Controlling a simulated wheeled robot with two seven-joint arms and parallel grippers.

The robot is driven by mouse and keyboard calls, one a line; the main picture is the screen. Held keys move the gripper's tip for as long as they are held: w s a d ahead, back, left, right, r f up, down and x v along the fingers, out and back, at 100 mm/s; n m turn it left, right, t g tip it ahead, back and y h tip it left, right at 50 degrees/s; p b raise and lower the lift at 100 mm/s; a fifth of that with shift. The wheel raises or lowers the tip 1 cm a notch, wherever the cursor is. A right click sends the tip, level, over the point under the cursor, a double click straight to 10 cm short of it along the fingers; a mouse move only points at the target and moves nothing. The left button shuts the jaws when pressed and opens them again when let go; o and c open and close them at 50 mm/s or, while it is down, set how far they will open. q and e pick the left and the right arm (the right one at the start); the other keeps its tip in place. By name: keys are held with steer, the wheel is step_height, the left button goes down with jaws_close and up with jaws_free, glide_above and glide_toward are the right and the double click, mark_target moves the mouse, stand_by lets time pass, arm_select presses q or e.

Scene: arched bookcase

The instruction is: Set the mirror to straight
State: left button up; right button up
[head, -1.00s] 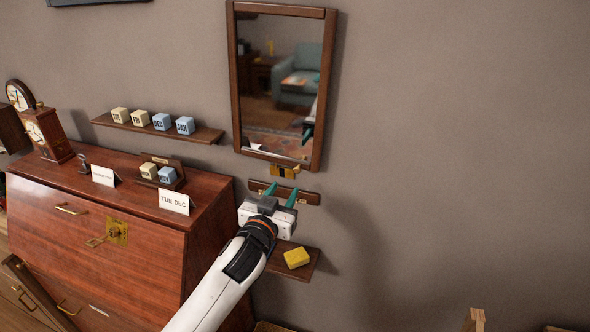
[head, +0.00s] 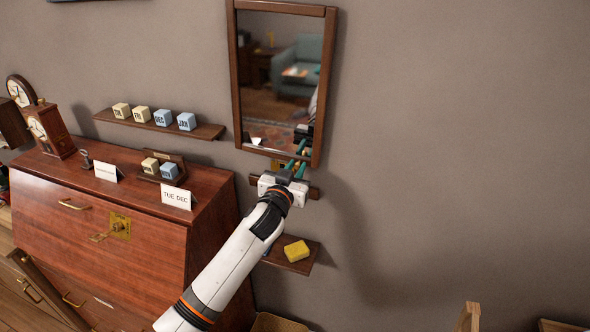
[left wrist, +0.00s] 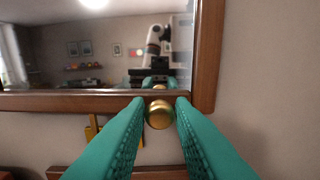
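The mirror (head: 281,82) hangs on the wall in a dark wooden frame and leans slightly in the head view. Its lower right corner also shows in the left wrist view (left wrist: 204,60). A round brass knob (left wrist: 159,114) sits at the bottom edge of its frame. My left gripper (head: 298,165) is at the mirror's lower edge. In the left wrist view its teal fingers (left wrist: 160,103) are apart, one on each side of the knob; I cannot tell whether they touch it. My right gripper is not in view.
A narrow wooden rail (head: 313,193) is on the wall behind my left gripper. Below it a small shelf (head: 310,262) holds a yellow block (head: 296,251). A shelf (head: 205,131) with lettered cubes and a wooden desk (head: 70,240) are at left. The wall at right is bare.

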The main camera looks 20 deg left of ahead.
arm_select(q)
jaws_close()
steer(key=shift+d+r+n, duration=0.2)
steer(key=shift+d+n, duration=0.1)
steer(key=shift+d, duration=0.25)
steer(key=shift+o, duration=2.3)
jaws_free()
steer(key=s+b, duration=0.3)
steer(key=s, duration=0.9)
steer(key=shift+a, duration=0.25)
